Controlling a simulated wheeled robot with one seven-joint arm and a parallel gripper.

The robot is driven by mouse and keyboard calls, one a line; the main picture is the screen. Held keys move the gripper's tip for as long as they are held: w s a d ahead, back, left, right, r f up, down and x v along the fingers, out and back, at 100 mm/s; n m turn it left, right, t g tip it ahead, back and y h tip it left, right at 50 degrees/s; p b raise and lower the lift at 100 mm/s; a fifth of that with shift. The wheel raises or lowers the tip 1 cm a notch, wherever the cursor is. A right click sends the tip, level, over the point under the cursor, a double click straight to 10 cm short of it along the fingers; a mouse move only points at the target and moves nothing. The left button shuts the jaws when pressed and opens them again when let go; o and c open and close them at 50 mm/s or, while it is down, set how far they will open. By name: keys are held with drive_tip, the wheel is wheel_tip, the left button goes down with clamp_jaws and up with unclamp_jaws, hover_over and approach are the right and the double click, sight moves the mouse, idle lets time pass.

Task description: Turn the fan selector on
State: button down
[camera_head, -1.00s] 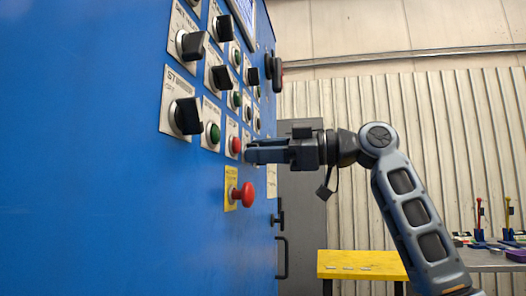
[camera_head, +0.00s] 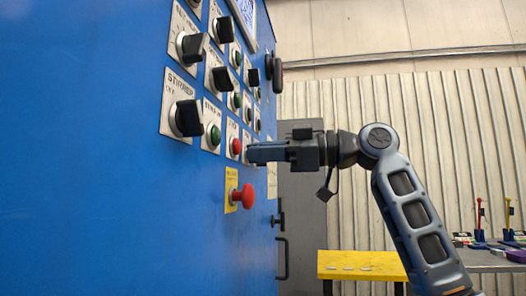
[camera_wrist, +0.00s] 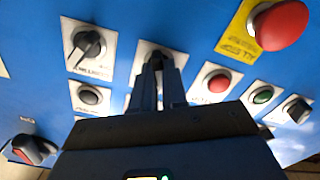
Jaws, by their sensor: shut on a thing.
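In the wrist view, my gripper (camera_wrist: 157,82) is shut on a black selector knob (camera_wrist: 156,60) on a white plate (camera_wrist: 143,53). The fingers cover much of the knob and plate, and I cannot read its label. In the head view, my gripper (camera_head: 250,154) reaches the blue panel from the right, and its fingertips hide the knob there.
A red emergency button (camera_head: 247,195) on a yellow plate stands out below the gripper. A red button (camera_wrist: 218,83) sits close beside it in the wrist view. Another black selector (camera_wrist: 87,46) is on the other side. A yellow table (camera_head: 362,264) stands behind.

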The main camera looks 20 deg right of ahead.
drive_tip(key=shift+r, duration=0.1)
drive_tip(key=m+p, duration=0.5)
drive_tip(key=p, duration=0.1)
drive_tip(key=m+p, duration=0.6)
drive_tip(key=shift+w+d+m, duration=0.1)
drive_tip(key=shift+w+m, duration=0.1)
drive_tip(key=shift+m, duration=0.1)
idle(0.4)
drive_tip(key=c, duration=1.2)
unclamp_jaws()
drive_tip(key=shift+o, duration=0.2)
drive_tip(key=shift+s+d, duration=0.1)
drive_tip(key=shift+d, duration=0.05)
drive_tip(key=v, duration=0.7)
drive_tip(key=shift+d, duration=0.2)
